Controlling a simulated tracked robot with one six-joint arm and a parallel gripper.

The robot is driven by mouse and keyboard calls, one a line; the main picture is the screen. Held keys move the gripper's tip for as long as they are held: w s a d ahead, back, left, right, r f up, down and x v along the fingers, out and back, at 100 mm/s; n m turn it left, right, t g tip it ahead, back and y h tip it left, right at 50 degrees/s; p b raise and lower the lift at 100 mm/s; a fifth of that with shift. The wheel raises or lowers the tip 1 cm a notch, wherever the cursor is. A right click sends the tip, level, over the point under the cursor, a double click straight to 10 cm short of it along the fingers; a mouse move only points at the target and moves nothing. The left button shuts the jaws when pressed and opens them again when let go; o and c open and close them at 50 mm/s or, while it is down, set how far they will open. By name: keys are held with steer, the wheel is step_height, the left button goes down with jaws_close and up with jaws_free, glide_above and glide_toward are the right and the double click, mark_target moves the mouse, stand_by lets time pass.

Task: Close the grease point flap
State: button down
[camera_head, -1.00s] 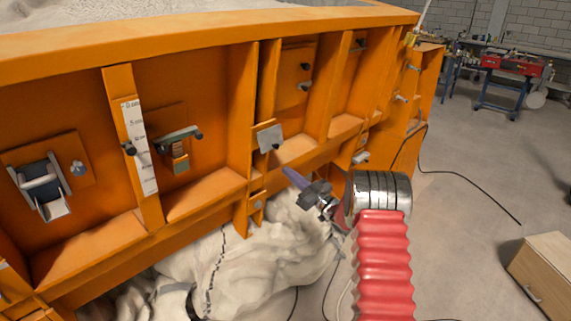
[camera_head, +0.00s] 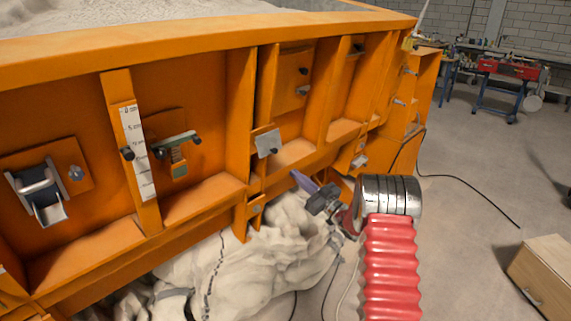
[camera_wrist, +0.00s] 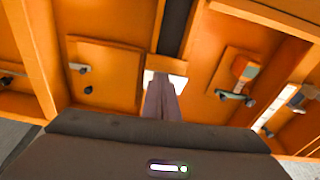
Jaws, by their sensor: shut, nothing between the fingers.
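A small grey metal plate with a dark knob, which looks like the grease point flap (camera_head: 268,143), sits on an upright orange post of the sandbed frame. It stands out at a tilt from the post. My gripper (camera_head: 298,176) is shut and empty, its slim purple-grey fingers pointing up-left, below and right of the plate in the head view. In the wrist view, the shut fingers (camera_wrist: 161,88) overlap the pale plate (camera_wrist: 178,84) and hide part of it. I cannot tell whether they touch it.
The orange frame (camera_head: 207,83) carries a white scale strip (camera_head: 137,150), a green-grey latch (camera_head: 177,145) and a roller bracket (camera_head: 38,190) at left. Crumpled pale sheeting (camera_head: 265,250) lies below. Clear floor and a wooden cabinet (camera_head: 545,270) are at right.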

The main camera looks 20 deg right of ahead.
steer(key=n+g, duration=0.1)
steer(key=n, duration=0.1)
glide_toward(276, 152)
step_height(276, 152, up, 5)
steer(key=d, duration=0.3)
steer(key=s+r+g, duration=0.2)
steer(key=s+r, duration=0.3)
steer(key=f+m, duration=0.1)
steer(key=s+f+g+h, duration=0.1)
steer(key=f, duration=0.1)
steer(key=f+m+g+h, duration=0.1)
steer(key=shift+s+d+f+m, duration=0.1)
steer(key=shift+s+f+m, duration=0.05)
steer(key=shift+s+m, duration=0.15)
steer(key=shift+w, duration=0.15)
steer(key=x, duration=1.3)
steer(key=shift+w+f, duration=0.2)
steer(key=shift+w, duration=0.15)
